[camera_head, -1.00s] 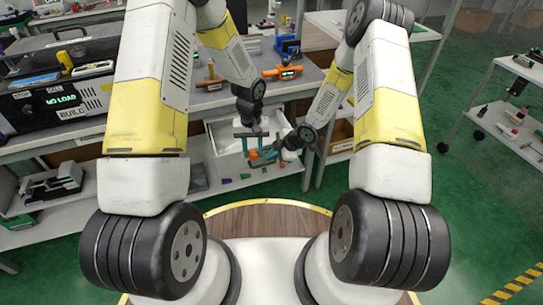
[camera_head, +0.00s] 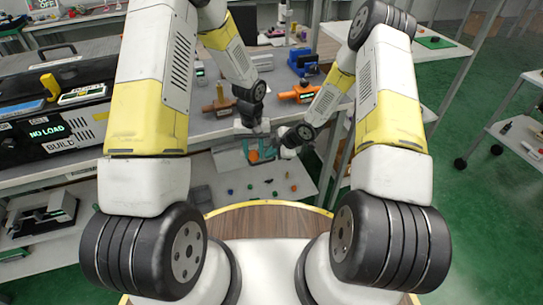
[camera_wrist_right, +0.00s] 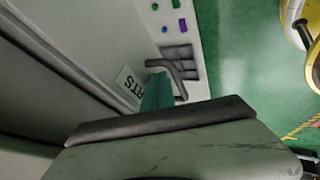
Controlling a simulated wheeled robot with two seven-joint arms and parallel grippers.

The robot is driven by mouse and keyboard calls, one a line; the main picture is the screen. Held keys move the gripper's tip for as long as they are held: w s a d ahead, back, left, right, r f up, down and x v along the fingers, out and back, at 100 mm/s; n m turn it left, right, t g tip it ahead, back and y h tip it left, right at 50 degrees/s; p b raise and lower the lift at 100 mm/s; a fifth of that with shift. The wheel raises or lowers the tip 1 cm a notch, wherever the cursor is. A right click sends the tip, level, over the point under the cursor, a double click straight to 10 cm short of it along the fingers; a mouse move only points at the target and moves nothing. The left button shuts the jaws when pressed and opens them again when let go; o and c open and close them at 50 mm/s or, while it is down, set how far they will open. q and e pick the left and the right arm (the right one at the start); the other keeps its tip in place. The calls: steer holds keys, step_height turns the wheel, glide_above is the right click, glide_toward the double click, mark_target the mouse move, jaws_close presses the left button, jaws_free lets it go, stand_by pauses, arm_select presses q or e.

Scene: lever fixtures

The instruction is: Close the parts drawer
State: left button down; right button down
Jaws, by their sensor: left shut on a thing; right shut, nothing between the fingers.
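The parts drawer (camera_head: 228,160) is under the bench top in the head view. Only a narrow strip of it shows past my arms. In the right wrist view its pale front (camera_wrist_right: 105,70) carries a label ending in "RTS". My left gripper (camera_head: 253,152) is at the drawer front, shut on the drawer handle, which is mostly hidden by the fingers. My right gripper (camera_head: 274,151) is close beside it on the right, shut and empty. In the right wrist view a teal finger (camera_wrist_right: 157,92) is beside the label; contact cannot be told.
An orange lever fixture (camera_head: 298,94) and a blue fixture (camera_head: 303,62) stand on the bench. A black box with a "NO LOAD" display (camera_head: 45,131) is at left. Small parts lie on the lower shelf (camera_head: 262,178).

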arm_select(q)
steer(key=shift+w, duration=0.2)
arm_select(e)
steer(key=shift+w+a+r, duration=0.15)
steer(key=shift+w+a, duration=0.05)
steer(key=shift+w, duration=0.35)
